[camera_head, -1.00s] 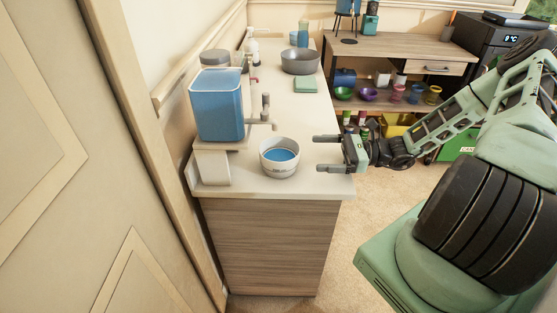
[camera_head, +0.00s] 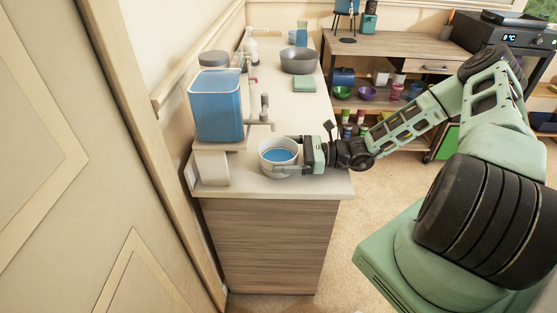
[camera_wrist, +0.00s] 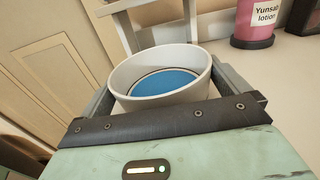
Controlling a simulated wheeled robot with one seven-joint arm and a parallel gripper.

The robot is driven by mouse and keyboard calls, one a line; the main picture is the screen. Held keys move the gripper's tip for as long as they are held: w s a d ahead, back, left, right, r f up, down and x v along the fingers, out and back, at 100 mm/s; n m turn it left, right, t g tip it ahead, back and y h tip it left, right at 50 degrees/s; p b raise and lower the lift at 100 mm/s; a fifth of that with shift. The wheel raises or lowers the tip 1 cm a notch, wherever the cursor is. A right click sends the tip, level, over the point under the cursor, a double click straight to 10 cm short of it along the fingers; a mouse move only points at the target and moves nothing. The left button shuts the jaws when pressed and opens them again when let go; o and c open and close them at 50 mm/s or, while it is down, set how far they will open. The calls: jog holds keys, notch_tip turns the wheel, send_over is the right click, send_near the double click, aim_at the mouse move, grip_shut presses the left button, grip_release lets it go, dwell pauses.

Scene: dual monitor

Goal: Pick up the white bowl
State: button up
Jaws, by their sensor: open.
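The white bowl (camera_head: 268,166) stands upright on the counter near its front end, with blue liquid or a blue inside showing. In the wrist view the bowl (camera_wrist: 160,65) sits between the two fingers of my gripper. My gripper (camera_head: 285,155) reaches in from the right at about bowl height, with one finger on the far side and one on the near side of the bowl. The jaws are open around it. I cannot tell whether either finger touches the wall. The lower part of the bowl is partly hidden by the near finger and the gripper body.
A blue water container (camera_head: 217,105) with a tap stands on a raised stand (camera_head: 212,165) just left of the bowl. A grey bowl (camera_head: 298,61) and a green cloth or sponge (camera_head: 304,85) lie farther back on the counter (camera_head: 318,110). A pink lotion bottle (camera_wrist: 254,25) shows in the wrist view.

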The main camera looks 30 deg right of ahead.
jog(key=c, duration=0.9)
